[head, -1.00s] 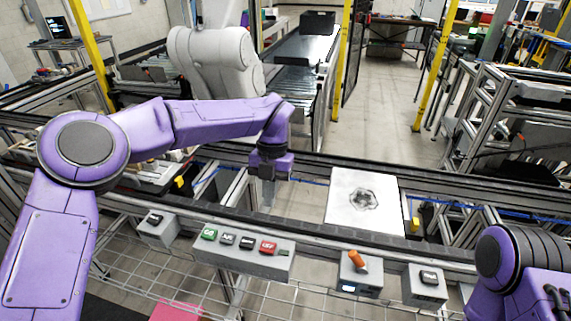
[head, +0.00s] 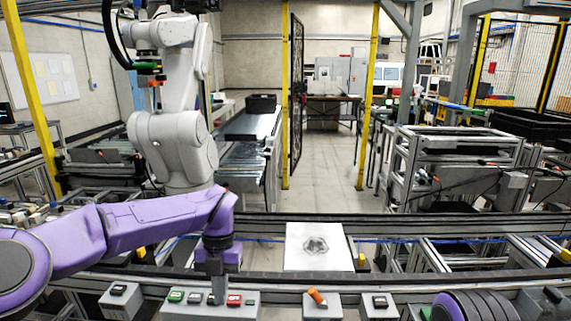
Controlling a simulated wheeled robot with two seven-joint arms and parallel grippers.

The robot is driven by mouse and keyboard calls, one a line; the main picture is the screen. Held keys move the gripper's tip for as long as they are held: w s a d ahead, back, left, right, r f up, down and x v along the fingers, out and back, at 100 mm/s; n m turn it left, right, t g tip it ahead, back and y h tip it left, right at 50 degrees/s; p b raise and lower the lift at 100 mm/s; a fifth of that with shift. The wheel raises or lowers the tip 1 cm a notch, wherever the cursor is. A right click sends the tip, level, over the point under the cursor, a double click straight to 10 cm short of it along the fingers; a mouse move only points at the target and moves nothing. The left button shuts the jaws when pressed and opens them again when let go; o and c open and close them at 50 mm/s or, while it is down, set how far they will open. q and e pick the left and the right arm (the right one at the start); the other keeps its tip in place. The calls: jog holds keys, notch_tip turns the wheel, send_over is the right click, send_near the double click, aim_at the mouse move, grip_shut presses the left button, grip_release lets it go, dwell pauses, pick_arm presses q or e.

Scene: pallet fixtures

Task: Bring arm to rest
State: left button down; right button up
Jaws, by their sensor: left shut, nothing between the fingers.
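My left arm comes in from the left in the head view, in purple. My left gripper (head: 217,288) points down in front of the conveyor rail, shut and empty. It hangs over or close to the control box with green, grey and red buttons (head: 205,300); I cannot tell whether it touches. My right arm (head: 478,305) shows only as a purple joint at the bottom right edge. My right gripper is out of view.
A white square plate (head: 319,247) lies on the conveyor right of my left gripper. A box with an orange switch (head: 318,299) and a smaller button box (head: 378,304) stand along the front rail. A large grey robot arm (head: 173,140) stands behind, near yellow posts (head: 369,100).

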pick_arm(q)
jog(key=w+a+f+m+t+y, duration=0.2)
jog(key=a+f+m+t+y, duration=0.35)
jog(key=a+f, duration=0.25)
jog(key=s+a+f+m+t+y+b, duration=0.25)
jog(key=s+f+m+t, duration=0.2)
jog(key=f+m, duration=0.75)
jog(key=s+a+f+m+g+h, duration=0.1)
jog(key=s+f+m, duration=0.2)
jog(key=s, duration=0.7)
jog(key=s+a+f+m+g+h+b, duration=0.1)
jog(key=s+f+m, duration=0.3)
jog(key=s+f, duration=0.4)
jog(key=s+a+f+m+g+h+b, duration=0.1)
jog(key=s+a+f+m+h, duration=0.1)
jog(key=s, duration=1)
notch_tip(320, 180, down, 4)
jog(key=shift+s+a+r+m+g+h, duration=0.35)
jog(key=shift+a+m, duration=0.35)
jog(key=shift+m, duration=0.45)
pick_arm(e)
notch_tip(320, 180, down, 5)
jog(key=shift+r, duration=0.1)
pick_arm(q)
jog(key=shift+f, duration=0.1)
